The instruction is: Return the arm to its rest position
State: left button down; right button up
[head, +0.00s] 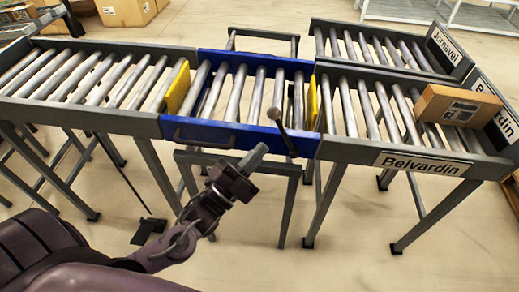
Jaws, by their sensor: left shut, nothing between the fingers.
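My left arm (185,235) comes in from the lower left and reaches up toward the conveyor's front side. Its gripper (258,153) is shut and empty, just in front of the lower edge of the blue conveyor section (215,134). A dark lever with a round knob (274,114) stands at the front of the blue section, just right of the gripper. The fingertips appear apart from the lever, though the depth gap is hard to judge. My right gripper is not in view.
Grey roller conveyors (110,122) run left and right of the blue section, with yellow plates (178,88) at its ends. A cardboard box (458,105) lies on the right lane labelled Belvardin (422,164). A Jornavel lane (444,46) is behind. Conveyor legs stand below.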

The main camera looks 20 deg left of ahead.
pick_arm(q)
jog(key=s+a+f+n+g+y+p, duration=0.1)
jog(key=a+f+n+g+y, duration=0.2)
jog(key=f, duration=0.9)
jog(key=s+a+f+n+g+y, duration=0.2)
jog(key=a+f+n+g+y, duration=0.1)
jog(key=f, duration=0.8)
jog(key=s+a+f+n+g+y+p, duration=0.1)
jog(key=a+f+n+g+y, duration=0.15)
jog(key=f, duration=0.95)
jog(key=s+f+n+g, duration=0.3)
jog(key=s+f+g, duration=0.3)
jog(key=s+f, duration=0.75)
jog(key=s+d+f+n+g, duration=0.1)
jog(key=s+d+f+g, duration=0.1)
jog(key=s, duration=0.6)
jog(key=s+d+f+n+g+p, duration=0.1)
jog(key=s+f+g, duration=0.3)
jog(key=s, duration=0.4)
jog(key=shift+s+d+f+n+p, duration=0.3)
jog(key=shift+s+d+f+n, duration=0.1)
jog(key=shift+d+f+n, duration=0.15)
jog(key=shift+w+y, duration=0.1)
jog(key=shift+y, duration=0.15)
